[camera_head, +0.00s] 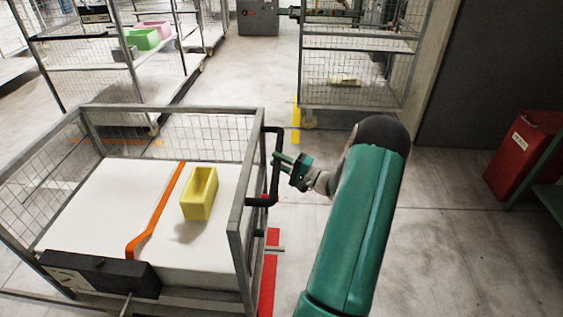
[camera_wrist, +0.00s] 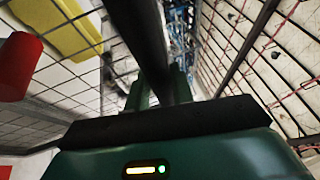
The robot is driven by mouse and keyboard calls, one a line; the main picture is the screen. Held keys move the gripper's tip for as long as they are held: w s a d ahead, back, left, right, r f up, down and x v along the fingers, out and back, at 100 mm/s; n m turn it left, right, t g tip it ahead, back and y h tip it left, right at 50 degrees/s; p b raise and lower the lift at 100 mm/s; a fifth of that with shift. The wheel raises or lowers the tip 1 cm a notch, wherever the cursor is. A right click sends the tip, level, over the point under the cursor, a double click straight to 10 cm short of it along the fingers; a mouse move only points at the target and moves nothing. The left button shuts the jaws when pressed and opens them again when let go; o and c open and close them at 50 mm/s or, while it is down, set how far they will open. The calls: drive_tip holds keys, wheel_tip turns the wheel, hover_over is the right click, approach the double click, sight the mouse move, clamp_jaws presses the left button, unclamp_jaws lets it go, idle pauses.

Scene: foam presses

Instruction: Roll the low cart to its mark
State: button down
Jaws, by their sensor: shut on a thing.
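The low cart (camera_head: 238,214) is a grey frame with wire-mesh sides, at the lower left of the head view. It carries a white slab (camera_head: 100,205), an orange strap (camera_head: 158,212) and a hollow yellow block (camera_head: 199,195). A black handle (camera_head: 276,186) stands out from its right side. My gripper (camera_head: 281,160) is shut on the upright bar of this handle. In the wrist view the dark bar (camera_wrist: 140,35) runs between my fingers. Red tape (camera_head: 269,270) lies on the floor along the cart's right side, partly hidden by it. I cannot tell which floor tape is the mark.
A tall mesh cart (camera_head: 350,105) stands ahead, with yellow tape (camera_head: 296,118) at its left. Another mesh rack (camera_head: 110,70) holds green and pink blocks at the back left. A red bin (camera_head: 522,155) stands at the right. Floor between the carts is clear.

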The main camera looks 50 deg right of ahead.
drive_tip(key=shift+s+d+r, duration=0.25)
drive_tip(key=shift+s+d, duration=0.2)
drive_tip(key=shift+s, duration=0.1)
drive_tip(key=shift+w+a, duration=0.15)
drive_tip(key=shift+w, duration=0.05)
drive_tip(key=c, duration=1.2)
unclamp_jaws()
drive_tip(key=shift+f, duration=0.15)
drive_tip(key=shift+s, duration=0.1)
drive_tip(key=v, duration=1.3)
drive_tip(key=shift+s, duration=0.35)
